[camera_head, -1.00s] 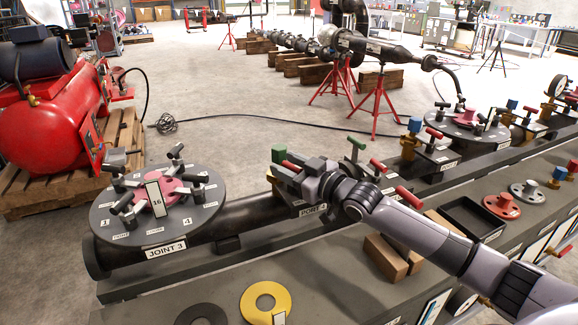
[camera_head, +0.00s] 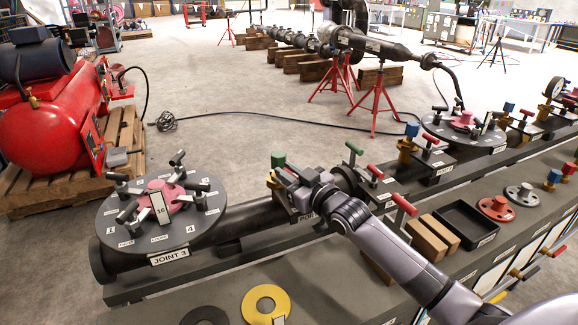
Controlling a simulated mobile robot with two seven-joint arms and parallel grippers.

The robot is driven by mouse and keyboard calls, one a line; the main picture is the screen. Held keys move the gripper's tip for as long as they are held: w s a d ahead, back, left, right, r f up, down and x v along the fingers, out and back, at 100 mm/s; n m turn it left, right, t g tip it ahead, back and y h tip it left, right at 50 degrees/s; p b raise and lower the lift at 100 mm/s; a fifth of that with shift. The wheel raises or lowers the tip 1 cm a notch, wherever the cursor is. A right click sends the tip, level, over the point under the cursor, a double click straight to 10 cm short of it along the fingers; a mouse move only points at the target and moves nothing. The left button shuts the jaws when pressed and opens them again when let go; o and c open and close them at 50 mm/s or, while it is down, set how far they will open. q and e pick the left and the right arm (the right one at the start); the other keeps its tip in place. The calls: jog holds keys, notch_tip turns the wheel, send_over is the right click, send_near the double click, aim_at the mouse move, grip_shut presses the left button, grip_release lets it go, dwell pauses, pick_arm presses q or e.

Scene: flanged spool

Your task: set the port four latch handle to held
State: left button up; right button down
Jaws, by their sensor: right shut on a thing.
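The port four plate label (camera_head: 306,216) shows only in part, on the dark pipe right of the joint 3 disc. My right gripper (camera_head: 284,180) is over that port and shut on the port four latch handle; its fingers and wrist hide nearly all of the handle, so its setting cannot be read. A green-capped brass fitting (camera_head: 278,159) stands just behind the gripper. My left gripper is not in view.
The joint 3 disc (camera_head: 110,222) with several clamps lies to the left. Wooden blocks (camera_head: 434,233) and a black tray (camera_head: 468,221) lie on the bench near my right arm.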

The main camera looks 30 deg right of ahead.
jog(key=shift+w+r+m+t+h+p, duration=0.15)
jog(key=shift+r+m+h+p, duration=0.15)
jog(key=shift+m+h+p, duration=0.4)
jog(key=shift+s+r+m+t+h+p, duration=0.15)
jog(key=shift+r+m+h+p, duration=0.2)
jog(key=shift+h, duration=0.65)
jog(key=shift+w+f+m+h, duration=0.1)
jog(key=shift+f+m+h, duration=0.05)
jog(key=shift+m+h, duration=0.3)
jog(key=shift+d+f, duration=0.1)
jog(key=c, duration=1.1)
grip_release()
jog(key=shift+f, duration=0.1)
jog(key=shift+o, duration=0.2)
jog(key=shift+f, duration=0.15)
jog(key=shift+s, duration=0.2)
jog(key=s, duration=0.7)
jog(key=shift+a, duration=0.25)
